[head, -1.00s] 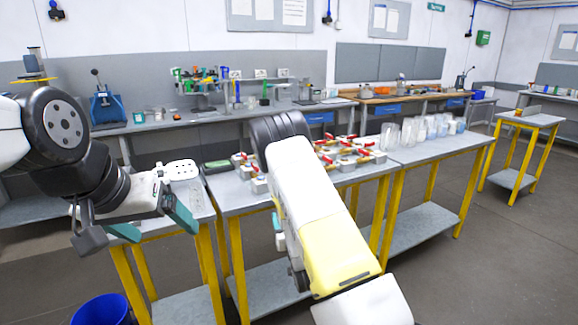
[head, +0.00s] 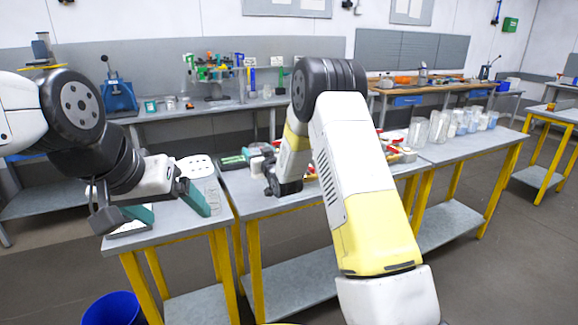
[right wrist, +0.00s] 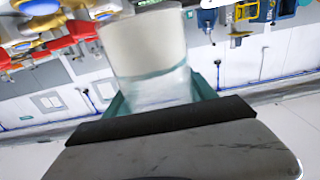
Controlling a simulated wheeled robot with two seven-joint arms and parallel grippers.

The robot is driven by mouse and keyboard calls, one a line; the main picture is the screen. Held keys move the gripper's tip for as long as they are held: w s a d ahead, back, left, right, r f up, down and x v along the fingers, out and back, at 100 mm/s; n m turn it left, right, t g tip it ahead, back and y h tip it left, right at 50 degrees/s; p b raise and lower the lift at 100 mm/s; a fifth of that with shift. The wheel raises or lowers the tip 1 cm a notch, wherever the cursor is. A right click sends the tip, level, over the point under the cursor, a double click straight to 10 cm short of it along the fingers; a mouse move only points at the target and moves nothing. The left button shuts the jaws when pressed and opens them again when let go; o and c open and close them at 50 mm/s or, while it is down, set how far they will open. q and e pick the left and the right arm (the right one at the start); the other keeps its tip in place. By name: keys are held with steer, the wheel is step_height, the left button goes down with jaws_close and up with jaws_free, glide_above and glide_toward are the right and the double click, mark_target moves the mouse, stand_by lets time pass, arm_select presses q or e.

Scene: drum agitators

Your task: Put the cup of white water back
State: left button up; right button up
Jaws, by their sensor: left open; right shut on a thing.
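In the right wrist view, my right gripper (right wrist: 160,95) is shut on a clear cup (right wrist: 147,48) with white contents showing in one part and clear wall in the other. My left gripper (head: 168,208) is open and empty above the left table (head: 170,236). Several clear cups, some with whitish or bluish contents (head: 455,124), stand on the right table (head: 468,148).
Red-handled valve blocks (head: 395,152) stand on the middle table, partly behind my right arm. A white perforated piece (head: 197,167) and a faint clear vessel (head: 212,193) are on the left table. A blue bucket (head: 113,310) is on the floor.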

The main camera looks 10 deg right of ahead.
step_height(320, 180, down, 8)
steer(key=shift+f, duration=0.25)
steer(key=shift+f, duration=0.15)
steer(key=o, duration=1.6)
